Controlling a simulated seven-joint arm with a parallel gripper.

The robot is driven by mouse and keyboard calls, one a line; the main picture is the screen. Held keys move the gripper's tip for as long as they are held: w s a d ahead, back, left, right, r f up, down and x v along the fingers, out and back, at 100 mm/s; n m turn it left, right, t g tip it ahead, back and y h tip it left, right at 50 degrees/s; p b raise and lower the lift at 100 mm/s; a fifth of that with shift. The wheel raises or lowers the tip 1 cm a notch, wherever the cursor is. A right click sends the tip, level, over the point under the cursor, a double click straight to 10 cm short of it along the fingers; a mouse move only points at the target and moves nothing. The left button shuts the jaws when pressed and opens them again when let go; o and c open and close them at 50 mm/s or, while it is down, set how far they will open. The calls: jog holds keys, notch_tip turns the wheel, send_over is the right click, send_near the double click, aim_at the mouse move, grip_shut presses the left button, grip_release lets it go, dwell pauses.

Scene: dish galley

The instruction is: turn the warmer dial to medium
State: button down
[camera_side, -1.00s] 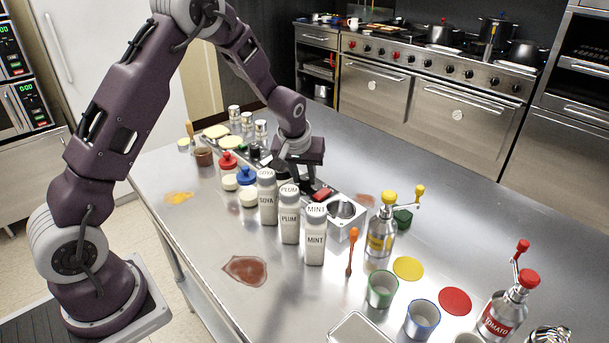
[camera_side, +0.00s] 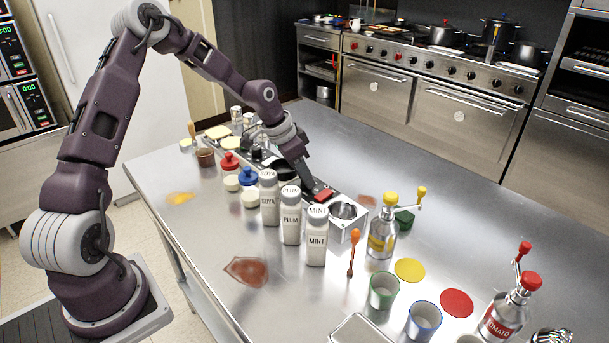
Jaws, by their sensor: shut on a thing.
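The warmer (camera_side: 338,228) is a low metal unit with a round well, partly behind the white MINT bottle (camera_side: 316,246). My gripper (camera_side: 312,188) points down at the warmer's far-left part, behind the white PLUM (camera_side: 291,226) and MINT bottles. It is shut on what seems to be the warmer dial; the bottles and my gripper hide the dial, its marks and the contact. A small red part (camera_side: 324,195) shows at the warmer, close to my gripper's lower end.
A white SOYA bottle (camera_side: 269,205) stands left of the PLUM bottle, close in front of my gripper. The steel table (camera_side: 470,225) is clear at the far right.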

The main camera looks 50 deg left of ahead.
jog(key=shift+a+m+g+h, duration=0.1)
jog(key=shift+m+g+h, duration=0.25)
jog(key=shift+m, duration=0.75)
jog(key=shift+m+g+h, duration=0.15)
jog(key=shift+m+h, duration=0.3)
jog(key=shift+m, duration=0.65)
jog(key=shift+f, duration=0.1)
jog(key=c, duration=1.1)
grip_release()
jog(key=shift+c, duration=0.2)
jog(key=v, duration=0.7)
